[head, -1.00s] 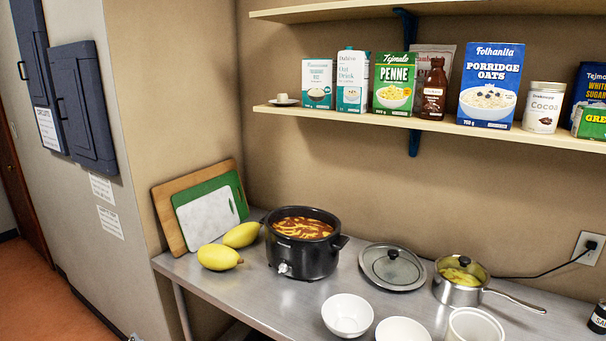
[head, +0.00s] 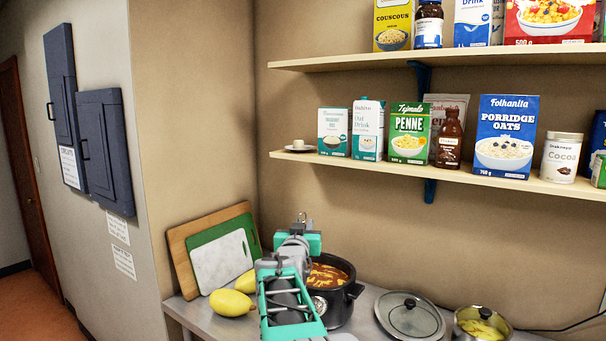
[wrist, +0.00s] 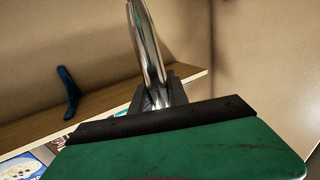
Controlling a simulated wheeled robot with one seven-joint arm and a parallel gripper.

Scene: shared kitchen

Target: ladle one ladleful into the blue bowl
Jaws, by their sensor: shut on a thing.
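My gripper (head: 300,232) is raised in front of the black slow cooker (head: 345,308) in the head view, covering its left part. It is shut on a shiny metal handle, likely the ladle's (wrist: 147,50), which shows large in the wrist view. The handle's hooked end (head: 302,216) sticks up above my gripper in the head view. The ladle's bowl is hidden, so I cannot tell whether it is in the soup. Reddish soup (head: 328,276) with yellow pieces fills the cooker. No blue bowl shows; a sliver of a white bowl (head: 342,337) shows at the bottom edge.
A glass lid (head: 410,314) and a steel saucepan (head: 482,323) stand right of the cooker. Yellow fruit (head: 232,303) and cutting boards (head: 220,262) are at its left. A shelf (head: 460,180) of packages hangs above on the wall.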

